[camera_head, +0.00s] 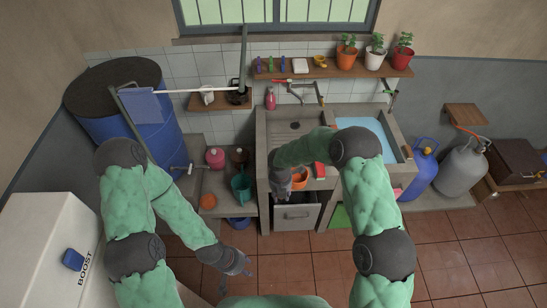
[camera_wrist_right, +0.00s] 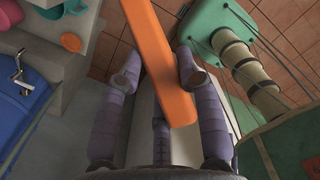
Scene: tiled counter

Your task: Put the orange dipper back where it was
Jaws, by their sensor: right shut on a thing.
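The orange dipper (camera_head: 299,180) shows in the head view at the front of the sink counter, partly hidden by my right gripper. In the right wrist view its long flat orange handle (camera_wrist_right: 160,55) runs between the fingers and off the top edge; its cup is out of that view. My right gripper (camera_head: 284,190) is shut on the dipper, above the drawer front; its fingers also show in the wrist view (camera_wrist_right: 160,76). My left gripper (camera_head: 240,266) hangs low over the floor, away from the dipper; its finger opening is too small to judge.
A sink basin of blue water (camera_head: 370,124) and a red block (camera_head: 320,170) are nearby. A teal dipper (camera_head: 241,187), a pink pot (camera_head: 215,157) and an orange item (camera_head: 208,201) are on the left ledge, beside a blue barrel (camera_head: 100,118). A grey drawer (camera_head: 297,217) is below.

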